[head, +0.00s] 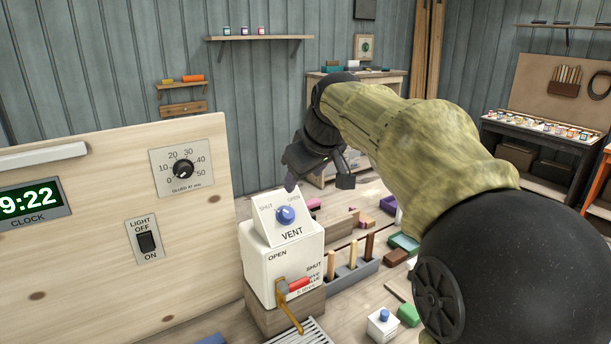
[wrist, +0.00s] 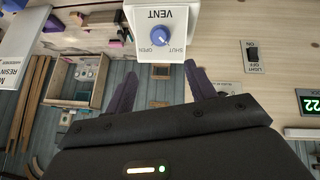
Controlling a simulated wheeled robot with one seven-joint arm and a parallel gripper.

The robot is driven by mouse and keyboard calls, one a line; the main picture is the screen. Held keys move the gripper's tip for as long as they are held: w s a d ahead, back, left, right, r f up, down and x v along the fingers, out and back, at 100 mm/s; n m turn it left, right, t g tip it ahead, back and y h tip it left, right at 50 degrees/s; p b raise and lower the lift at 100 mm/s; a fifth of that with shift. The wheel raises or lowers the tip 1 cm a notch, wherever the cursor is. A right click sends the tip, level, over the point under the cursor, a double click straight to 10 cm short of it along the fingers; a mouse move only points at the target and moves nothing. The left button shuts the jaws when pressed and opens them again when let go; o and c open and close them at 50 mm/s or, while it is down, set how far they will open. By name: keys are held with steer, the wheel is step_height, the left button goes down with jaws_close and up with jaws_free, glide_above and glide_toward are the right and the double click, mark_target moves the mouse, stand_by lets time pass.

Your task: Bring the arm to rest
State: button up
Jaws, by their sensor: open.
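My arm reaches in from the right in the head view, and my gripper (head: 318,180) hangs in the air above and behind the vent box. It is open, with nothing between its fingers. In the wrist view my gripper (wrist: 160,68) shows its two dark purple fingers spread apart, with the blue knob (wrist: 160,35) of the vent box beyond them. The white vent box (head: 288,262) has a blue knob (head: 286,214) marked SHUT and OPEN. The fingers appear apart from the knob.
A wooden panel (head: 90,260) with a clock (head: 30,202), dial (head: 183,169) and light switch (head: 147,241) stands at left. A peg rack (head: 345,277) and several blocks lie on the bench to the right.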

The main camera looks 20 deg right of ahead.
steer(key=s+f+m+g, duration=0.1)
steer(key=s+f, duration=0.5)
steer(key=f, duration=0.4)
steer(key=s+f+m+g, duration=0.2)
steer(key=s+f, duration=0.5)
steer(key=f, duration=0.3)
steer(key=s+a+f+m+g+h, duration=0.1)
steer(key=s+f+m, duration=0.1)
steer(key=s+f, duration=0.4)
step_height(320, 180, down, 5)
steer(key=shift+s+r+g, duration=0.1)
steer(key=shift+s+g, duration=0.05)
steer(key=shift+g, duration=0.15)
